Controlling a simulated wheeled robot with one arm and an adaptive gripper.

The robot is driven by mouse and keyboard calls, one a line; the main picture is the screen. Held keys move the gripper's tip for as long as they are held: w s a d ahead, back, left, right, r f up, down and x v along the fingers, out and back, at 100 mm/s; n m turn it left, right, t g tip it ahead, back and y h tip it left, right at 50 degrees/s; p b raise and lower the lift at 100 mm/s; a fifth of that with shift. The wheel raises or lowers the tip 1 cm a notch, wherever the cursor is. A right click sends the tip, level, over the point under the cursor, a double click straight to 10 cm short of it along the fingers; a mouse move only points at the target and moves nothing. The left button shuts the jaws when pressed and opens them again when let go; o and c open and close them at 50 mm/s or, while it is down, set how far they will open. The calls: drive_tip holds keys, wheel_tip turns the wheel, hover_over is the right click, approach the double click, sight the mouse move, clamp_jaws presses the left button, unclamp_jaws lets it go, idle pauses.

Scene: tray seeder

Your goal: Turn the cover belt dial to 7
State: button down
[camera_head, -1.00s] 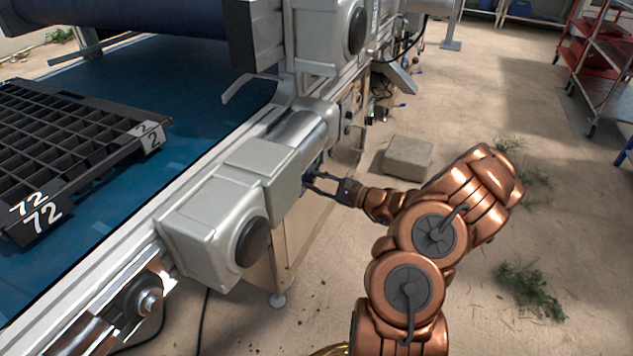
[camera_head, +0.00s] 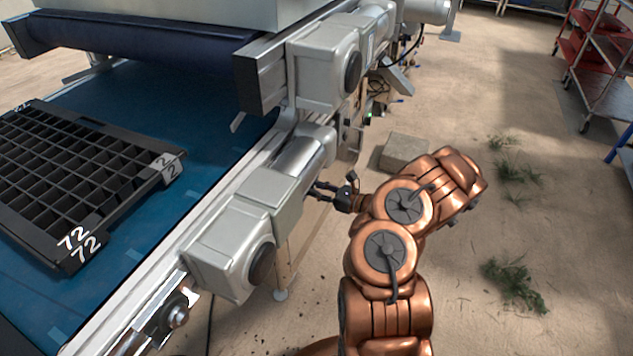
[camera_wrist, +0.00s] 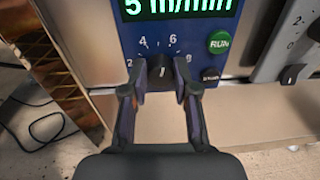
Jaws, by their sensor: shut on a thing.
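The dial (camera_wrist: 161,72) is a small dark knob on a blue control panel (camera_wrist: 212,30), in the upper middle of the wrist view. Marks 2, 4, 6 and 8 run around it, and its pointer is largely hidden between the fingers. A green display above reads 5 m/min. My gripper (camera_wrist: 160,88) is shut on the dial, one finger on each side. In the head view my gripper (camera_head: 322,190) reaches the machine's side, and the dial is hidden there.
A green RUN button (camera_wrist: 219,42) sits right of the dial. Another dial (camera_wrist: 291,75) is on a grey box at the right. The conveyor (camera_head: 190,160) carries a black tray (camera_head: 70,262). A stone block (camera_head: 405,152) lies on the floor behind my arm.

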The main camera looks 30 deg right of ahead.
drive_tip(key=shift+d+m+g+p, duration=0.1)
drive_tip(key=shift+m+g+p, duration=0.3)
drive_tip(key=shift+m+p, duration=2.4)
drive_tip(key=shift+m+y+b, duration=0.3)
drive_tip(key=shift+m+b, duration=0.85)
drive_tip(key=shift+m, duration=0.05)
drive_tip(key=c, duration=0.9)
unclamp_jaws()
drive_tip(key=shift+v, duration=6)
